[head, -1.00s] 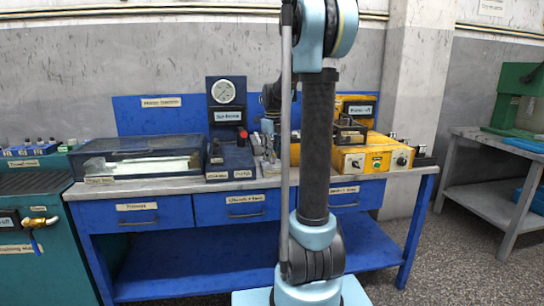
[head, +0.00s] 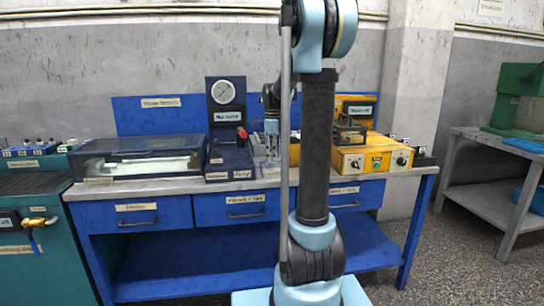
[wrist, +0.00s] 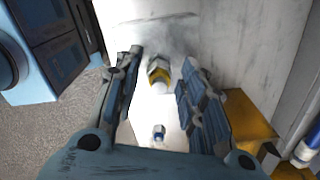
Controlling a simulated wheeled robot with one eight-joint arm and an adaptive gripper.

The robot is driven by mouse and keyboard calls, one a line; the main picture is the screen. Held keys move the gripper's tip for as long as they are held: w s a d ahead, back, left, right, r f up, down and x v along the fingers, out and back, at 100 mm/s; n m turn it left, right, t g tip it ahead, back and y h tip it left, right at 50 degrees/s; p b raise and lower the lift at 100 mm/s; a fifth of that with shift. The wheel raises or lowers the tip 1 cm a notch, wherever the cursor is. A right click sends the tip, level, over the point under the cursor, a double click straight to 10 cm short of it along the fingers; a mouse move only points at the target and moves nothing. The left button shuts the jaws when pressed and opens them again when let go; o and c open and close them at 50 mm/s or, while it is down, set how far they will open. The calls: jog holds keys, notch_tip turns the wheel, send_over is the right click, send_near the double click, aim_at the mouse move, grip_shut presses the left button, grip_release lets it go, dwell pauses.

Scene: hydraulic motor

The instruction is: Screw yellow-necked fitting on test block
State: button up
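A fitting with a yellow neck and a grey hex top (wrist: 158,72) stands between the fingers of my gripper (wrist: 160,88) in the wrist view. Gaps show on both sides of it, so my gripper is open and not touching it. A smaller fitting with a blue band (wrist: 158,132) sits lower in that view on the same pale surface. In the head view my gripper (head: 271,128) is low over the bench, partly behind my arm. A dark blue block with a gauge (head: 231,155) stands left of it; I cannot tell if this is the test block.
A lidded clear case (head: 140,160) stands on the left of the bench (head: 190,187). A yellow control box (head: 375,158) stands on the right; a yellow edge also shows in the wrist view (wrist: 248,118). My arm hides part of the middle of the bench.

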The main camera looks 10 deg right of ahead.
jog(key=n, duration=0.3)
dwell(0.4)
jog(key=n, duration=0.2)
jog(key=shift+n, duration=0.3)
jog(key=n, duration=0.6)
jog(key=shift+n, duration=0.9)
jog(key=n, duration=0.3)
jog(key=shift+n, duration=0.4)
jog(key=n, duration=0.5)
